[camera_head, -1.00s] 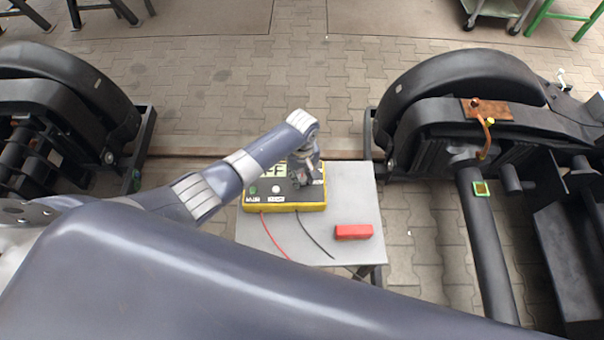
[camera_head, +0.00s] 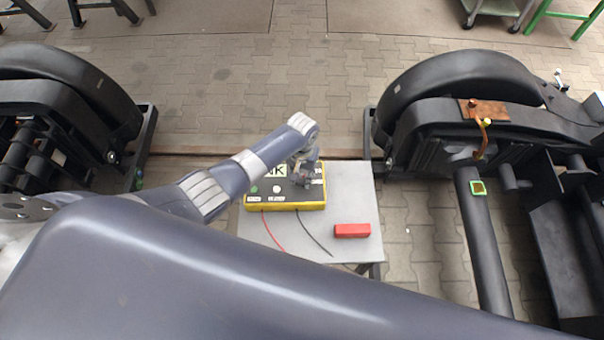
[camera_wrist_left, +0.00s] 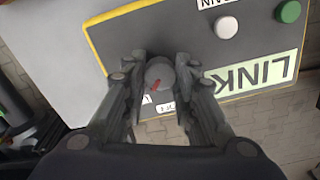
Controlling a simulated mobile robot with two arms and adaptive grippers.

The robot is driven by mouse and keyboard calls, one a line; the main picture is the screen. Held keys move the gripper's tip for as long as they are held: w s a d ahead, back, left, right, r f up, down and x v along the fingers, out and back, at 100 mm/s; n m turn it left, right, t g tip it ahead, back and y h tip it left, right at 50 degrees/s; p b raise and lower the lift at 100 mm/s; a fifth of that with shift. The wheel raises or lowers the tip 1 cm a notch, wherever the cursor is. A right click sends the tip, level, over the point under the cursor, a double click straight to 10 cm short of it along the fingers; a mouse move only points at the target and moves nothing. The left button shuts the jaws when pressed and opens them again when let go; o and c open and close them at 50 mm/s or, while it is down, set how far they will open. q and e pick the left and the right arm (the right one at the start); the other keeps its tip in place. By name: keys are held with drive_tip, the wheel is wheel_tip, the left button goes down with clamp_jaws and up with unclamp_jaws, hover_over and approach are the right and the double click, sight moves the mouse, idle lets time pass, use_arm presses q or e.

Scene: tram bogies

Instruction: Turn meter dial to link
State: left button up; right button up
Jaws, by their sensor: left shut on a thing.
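The meter (camera_head: 285,206) is a dark-faced box with a yellow edge on a small grey table. Its dial (camera_wrist_left: 158,75), a round grey knob with a red mark, shows in the left wrist view between the fingers of my left gripper (camera_wrist_left: 160,85). The gripper is shut on the dial. The meter's display (camera_wrist_left: 258,76) reads LINK, upside down in that view. In the head view my left gripper (camera_head: 302,178) is over the right part of the meter and hides the dial. My right gripper is not in view.
A red block (camera_head: 352,230) lies on the grey table (camera_head: 350,200). A red and a black lead run from the meter's front. Black bogies (camera_head: 460,85) stand at both sides. A white button (camera_wrist_left: 226,27) and a green button (camera_wrist_left: 288,12) are on the meter face.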

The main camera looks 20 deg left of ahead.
sight(302, 178)
use_arm(q)
drive_tip(key=shift+m, duration=0.3)
drive_tip(key=o, duration=1.1)
drive_tip(key=shift+c, duration=0.2)
drive_tip(key=shift+r, duration=0.1)
wheel_tip(302, 178, up, 12)
idle(0.4)
